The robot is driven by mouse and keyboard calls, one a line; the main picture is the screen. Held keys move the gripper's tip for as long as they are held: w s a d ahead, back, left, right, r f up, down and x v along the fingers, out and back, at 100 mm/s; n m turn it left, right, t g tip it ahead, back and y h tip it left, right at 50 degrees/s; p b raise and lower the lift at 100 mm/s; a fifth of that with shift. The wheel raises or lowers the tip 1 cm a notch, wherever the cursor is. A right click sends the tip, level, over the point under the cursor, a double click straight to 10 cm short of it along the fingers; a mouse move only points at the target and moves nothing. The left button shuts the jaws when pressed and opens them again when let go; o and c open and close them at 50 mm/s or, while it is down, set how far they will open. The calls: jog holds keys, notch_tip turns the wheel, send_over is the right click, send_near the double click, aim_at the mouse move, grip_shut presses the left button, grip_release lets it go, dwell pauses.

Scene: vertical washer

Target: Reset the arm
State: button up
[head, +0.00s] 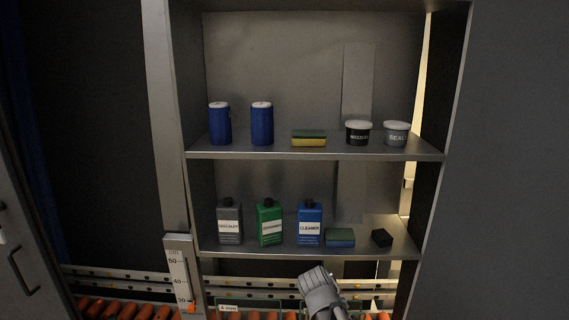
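My gripper (317,279) shows at the bottom centre of the head view as a light grey end of my arm, pointing up toward the shelves. It appears in front of and below the lower shelf, seen from behind. Its fingers cannot be told apart, so I cannot see whether it is open or shut. No object is visible in it. The rest of my arm runs out of the picture at the bottom.
The upper shelf (315,153) holds blue canisters (262,125), a sponge (309,138) and tubs (358,133). The lower shelf (290,251) holds bottles (269,224), a blue-green sponge (340,238) and a black block (381,238). A scale post (179,265) stands left; orange rollers (125,309) lie below.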

jog(key=s+d+f+m+g+y+b, duration=0.2)
jog(key=s+f+m+y+b, duration=0.1)
jog(key=s+f+m, duration=0.3)
jog(key=shift+m+g+y, duration=0.4)
jog(key=shift+m+y, duration=0.5)
dwell(0.3)
